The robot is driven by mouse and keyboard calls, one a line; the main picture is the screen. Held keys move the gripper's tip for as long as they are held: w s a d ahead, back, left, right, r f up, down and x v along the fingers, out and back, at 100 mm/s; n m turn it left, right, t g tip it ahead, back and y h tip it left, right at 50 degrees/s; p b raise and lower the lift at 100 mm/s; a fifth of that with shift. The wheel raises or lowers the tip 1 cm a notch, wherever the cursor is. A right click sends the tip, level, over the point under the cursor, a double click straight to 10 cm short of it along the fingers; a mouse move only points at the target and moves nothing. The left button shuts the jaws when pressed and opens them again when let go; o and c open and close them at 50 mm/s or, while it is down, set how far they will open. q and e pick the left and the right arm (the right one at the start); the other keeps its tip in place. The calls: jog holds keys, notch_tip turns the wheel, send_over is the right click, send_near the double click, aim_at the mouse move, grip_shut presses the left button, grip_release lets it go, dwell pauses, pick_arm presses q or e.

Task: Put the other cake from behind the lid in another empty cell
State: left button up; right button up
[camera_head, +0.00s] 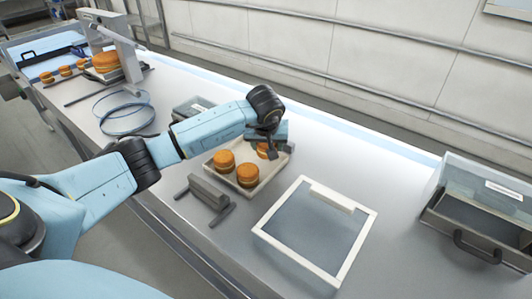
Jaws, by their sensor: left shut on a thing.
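My left gripper (271,154) is over the right back part of a shallow cream tray (246,193). It is shut on an orange-brown cake (262,151), which the fingers partly hide. I cannot tell whether this cake touches the tray floor. Two more round filled cakes stand in the tray, one at the left (224,161) and one nearer the front (247,175). A white-framed clear panel with a bar handle, which looks like the lid (358,248), lies flat on the table to the right of the tray. My right gripper is out of view.
A grey stand with two feet (208,191) is just in front of the tray. A clear-topped box with a black handle (480,215) stands at the far right. Wire rings (122,111) and more cakes (66,71) are at the far left.

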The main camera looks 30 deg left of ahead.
pick_arm(q)
notch_tip(320, 180, down, 4)
jog(key=shift+w+r, duration=0.1)
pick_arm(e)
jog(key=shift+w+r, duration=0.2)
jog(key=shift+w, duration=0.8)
pick_arm(q)
jog(key=shift+f, duration=0.2)
jog(key=o, duration=0.4)
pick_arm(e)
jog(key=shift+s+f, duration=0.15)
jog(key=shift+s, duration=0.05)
pick_arm(q)
jog(key=shift+r, duration=0.15)
